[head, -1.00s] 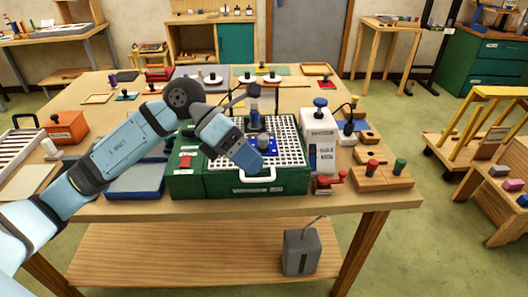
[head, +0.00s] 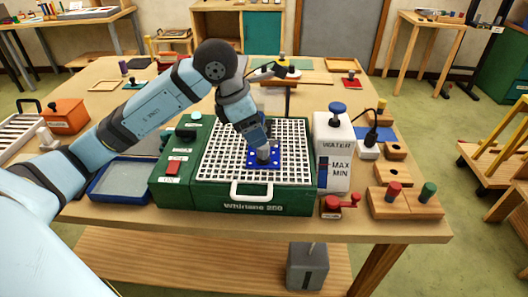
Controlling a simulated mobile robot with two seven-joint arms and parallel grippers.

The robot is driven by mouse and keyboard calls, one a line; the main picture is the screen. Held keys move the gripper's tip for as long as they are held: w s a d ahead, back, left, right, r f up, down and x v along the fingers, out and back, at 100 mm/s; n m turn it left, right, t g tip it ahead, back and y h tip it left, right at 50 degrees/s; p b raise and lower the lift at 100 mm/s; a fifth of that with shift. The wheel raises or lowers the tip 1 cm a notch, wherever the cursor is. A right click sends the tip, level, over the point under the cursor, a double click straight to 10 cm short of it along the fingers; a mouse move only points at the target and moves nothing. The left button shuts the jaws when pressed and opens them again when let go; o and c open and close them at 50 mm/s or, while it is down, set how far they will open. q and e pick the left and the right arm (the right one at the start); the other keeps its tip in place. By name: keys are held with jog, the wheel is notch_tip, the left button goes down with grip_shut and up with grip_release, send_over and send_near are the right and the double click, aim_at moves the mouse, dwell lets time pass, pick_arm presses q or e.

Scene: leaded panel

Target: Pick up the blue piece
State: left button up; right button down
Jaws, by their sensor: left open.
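The blue piece (head: 253,164) is a flat blue plate lying on the white grid of the green grinder. A grey knob (head: 264,156) stands on its middle. My left gripper (head: 261,146) points down directly over the blue piece, with its tip at the knob. It is open. Its fingers are small and partly hidden, so I cannot tell whether they touch the knob. My right gripper is not in view.
The green grinder (head: 240,208) has a white front handle. A white bottle (head: 333,150) with a blue cap stands to its right, near wooden blocks with red and green knobs (head: 405,203). A blue tray (head: 122,183) lies to the left.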

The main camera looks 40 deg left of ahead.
pick_arm(q)
jog(key=x, duration=0.6)
jog(key=shift+w+a+f, duration=0.2)
jog(key=shift+w+f, duration=0.05)
jog(key=shift+f, duration=0.05)
jog(key=c, duration=1)
